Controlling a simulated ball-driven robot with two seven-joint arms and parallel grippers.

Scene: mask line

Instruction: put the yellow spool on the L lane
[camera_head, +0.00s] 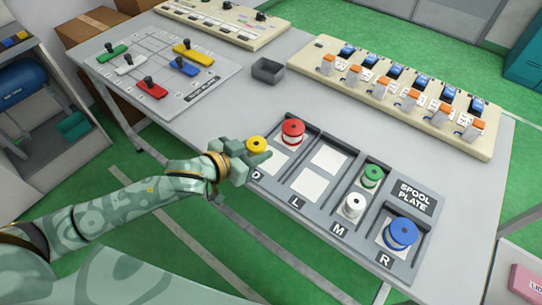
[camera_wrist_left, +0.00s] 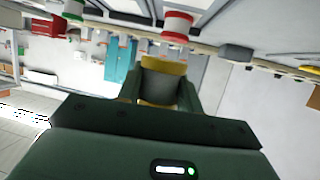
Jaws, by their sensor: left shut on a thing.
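The yellow spool (camera_head: 256,144) is held in my left gripper (camera_head: 258,158), above the near left end of the spool plate (camera_head: 271,181). The left wrist view shows the yellow spool (camera_wrist_left: 162,68) between the fingers of my left gripper (camera_wrist_left: 161,92); its body is partly hidden. The L lane (camera_head: 309,185) has two bare white pads, one behind the other, with no spool on them. A red spool (camera_head: 292,132) stands at the far end of the lane left of L. It also shows in the wrist view (camera_wrist_left: 178,26). My right gripper is not in view.
A large blue spool (camera_head: 401,233) stands in the R lane. Raised dividers separate lanes. A slide plate (camera_head: 160,72), grey bin (camera_head: 267,71) and switch panel (camera_head: 390,95) lie behind.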

